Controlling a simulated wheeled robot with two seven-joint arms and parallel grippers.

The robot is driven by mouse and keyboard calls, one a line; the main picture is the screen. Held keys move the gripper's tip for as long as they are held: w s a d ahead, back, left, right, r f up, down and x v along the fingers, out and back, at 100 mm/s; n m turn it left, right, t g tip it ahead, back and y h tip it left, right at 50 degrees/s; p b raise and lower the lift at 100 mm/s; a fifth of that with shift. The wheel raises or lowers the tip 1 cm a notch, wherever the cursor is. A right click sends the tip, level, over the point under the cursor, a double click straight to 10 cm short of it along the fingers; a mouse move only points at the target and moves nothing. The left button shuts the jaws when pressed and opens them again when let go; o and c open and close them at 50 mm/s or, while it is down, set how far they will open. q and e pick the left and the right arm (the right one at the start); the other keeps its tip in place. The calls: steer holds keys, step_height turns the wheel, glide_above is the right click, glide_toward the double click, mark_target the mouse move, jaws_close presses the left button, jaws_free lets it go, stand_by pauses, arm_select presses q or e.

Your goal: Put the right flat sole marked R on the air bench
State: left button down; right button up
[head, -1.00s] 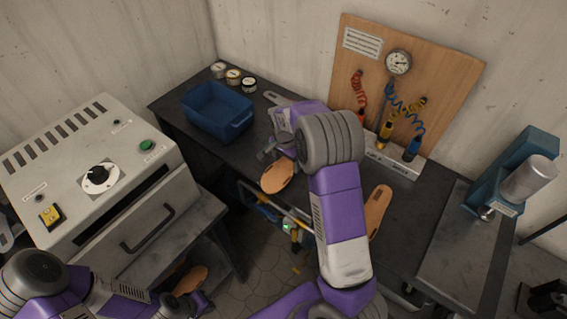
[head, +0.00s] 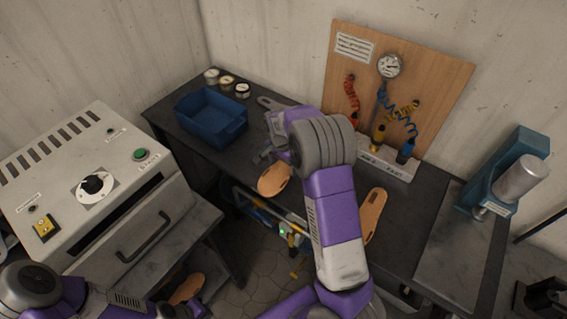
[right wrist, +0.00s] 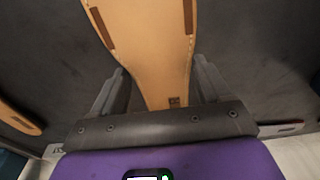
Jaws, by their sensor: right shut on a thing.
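My right gripper (head: 265,152) is shut on a tan flat sole (head: 275,180), at the front edge of the dark air bench (head: 328,200). In the right wrist view the sole (right wrist: 150,45) runs between the two fingers (right wrist: 160,90), with dark strips along its sides. A small dark mark shows near the gripped end, too small to read. A second tan sole (head: 373,212) lies on the bench to the right. My left gripper (head: 192,308) is low at the bottom left, partly cut off, beside another tan sole (head: 188,287); whether it touches that sole is unclear.
A blue bin (head: 212,118) and several small jars (head: 227,82) stand at the bench's back left. A tool board with a gauge (head: 390,65) and coiled hoses stands behind. A blue press (head: 500,180) is at right, a grey oven (head: 95,180) at left.

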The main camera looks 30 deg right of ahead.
steer(key=shift+f, duration=0.45)
stand_by(0.6)
steer(key=o, duration=0.9)
